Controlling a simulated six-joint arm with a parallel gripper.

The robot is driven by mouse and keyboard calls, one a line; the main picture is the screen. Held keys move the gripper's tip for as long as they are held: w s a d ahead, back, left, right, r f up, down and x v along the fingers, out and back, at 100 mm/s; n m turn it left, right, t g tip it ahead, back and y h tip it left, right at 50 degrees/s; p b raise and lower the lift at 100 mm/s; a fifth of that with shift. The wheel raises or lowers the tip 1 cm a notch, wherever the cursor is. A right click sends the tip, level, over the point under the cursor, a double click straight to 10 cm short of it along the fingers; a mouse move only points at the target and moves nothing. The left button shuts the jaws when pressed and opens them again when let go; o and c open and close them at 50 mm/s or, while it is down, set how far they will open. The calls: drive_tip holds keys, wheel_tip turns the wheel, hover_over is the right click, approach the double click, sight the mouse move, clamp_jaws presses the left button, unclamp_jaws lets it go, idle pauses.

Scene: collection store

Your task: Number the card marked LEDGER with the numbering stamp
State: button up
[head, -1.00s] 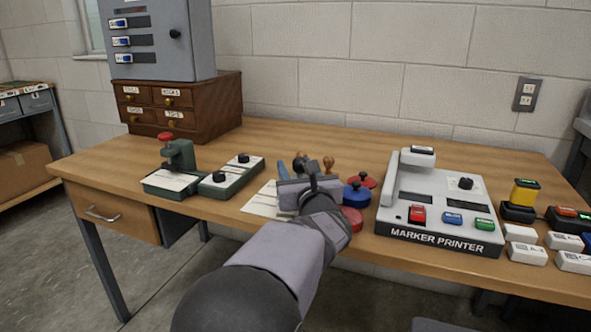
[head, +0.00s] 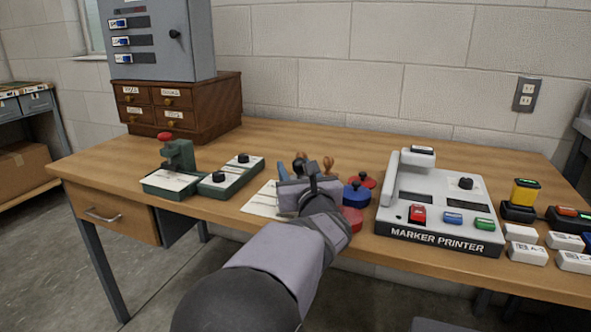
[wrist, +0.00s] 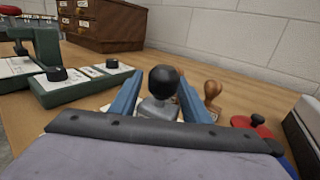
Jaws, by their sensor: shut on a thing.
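My gripper (head: 308,188) is low over the front middle of the desk. In the wrist view its two blue fingers (wrist: 160,92) are on either side of a grey metal stamp with a black ball knob, which I take for the numbering stamp (wrist: 163,80). They are shut on it, and the knob stands up between them. The stamp's lower part and foot are hidden by my gripper. Pale cards (head: 262,201) lie on the desk just left of my gripper, partly covered by it. I cannot read LEDGER on any card.
A green press (head: 178,160) with a red knob and a green two-knob unit (head: 231,177) stand left. Wooden-handled stamps (wrist: 212,94) stand close behind my gripper. Red and blue round pads (head: 356,195) and the marker printer (head: 440,205) are right. A drawer cabinet (head: 190,110) stands behind.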

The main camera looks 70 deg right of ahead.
drive_tip(key=shift+f+b, duration=0.55)
drive_tip(key=shift+b, duration=0.05)
idle(1.0)
wheel_tip(320, 180, up, 7)
drive_tip(key=p, duration=0.4)
drive_tip(key=shift+r, duration=0.15)
idle(0.4)
